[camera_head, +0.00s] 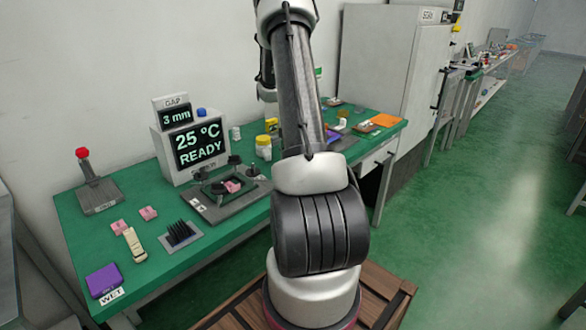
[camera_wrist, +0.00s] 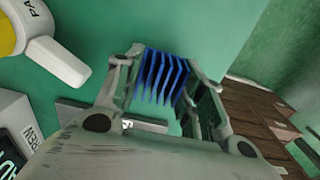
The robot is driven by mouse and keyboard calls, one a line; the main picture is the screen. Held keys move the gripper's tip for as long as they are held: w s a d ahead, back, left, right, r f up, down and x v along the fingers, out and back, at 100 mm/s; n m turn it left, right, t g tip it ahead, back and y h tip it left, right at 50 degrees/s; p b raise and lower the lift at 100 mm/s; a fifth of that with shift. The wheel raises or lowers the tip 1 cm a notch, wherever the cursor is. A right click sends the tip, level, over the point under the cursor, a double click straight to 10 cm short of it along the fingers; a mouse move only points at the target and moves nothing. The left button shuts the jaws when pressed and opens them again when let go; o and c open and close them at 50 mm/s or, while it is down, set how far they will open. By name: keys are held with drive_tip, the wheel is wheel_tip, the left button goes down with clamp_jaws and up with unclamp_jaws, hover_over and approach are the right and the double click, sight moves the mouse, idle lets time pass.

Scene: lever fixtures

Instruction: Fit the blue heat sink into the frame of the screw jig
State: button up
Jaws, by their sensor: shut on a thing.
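My gripper (camera_wrist: 167,72) is shut on the blue heat sink (camera_wrist: 160,78), whose upright fins show between the two fingers in the wrist view. The green bench top lies beyond it. In the head view my arm hides the gripper and the heat sink. A fixture that looks like the screw jig (camera_head: 205,212) stands on the bench left of my arm. It has a grey base and dark raised parts, with a pink block (camera_head: 232,187) in its middle. A grey edge (camera_wrist: 110,116) shows behind the gripper in the wrist view; I cannot tell whether it belongs to the jig.
A display box (camera_head: 160,158) reading 25 °C READY stands behind the jig. A yellow-lidded jar (camera_head: 263,148) is to its right. A black finned heat sink (camera_head: 179,233), pink blocks (camera_head: 148,213), a purple block (camera_head: 103,280) and a red-knobbed lever fixture (camera_head: 100,195) occupy the left side.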

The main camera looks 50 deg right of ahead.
drive_tip(key=shift+r, duration=2.55)
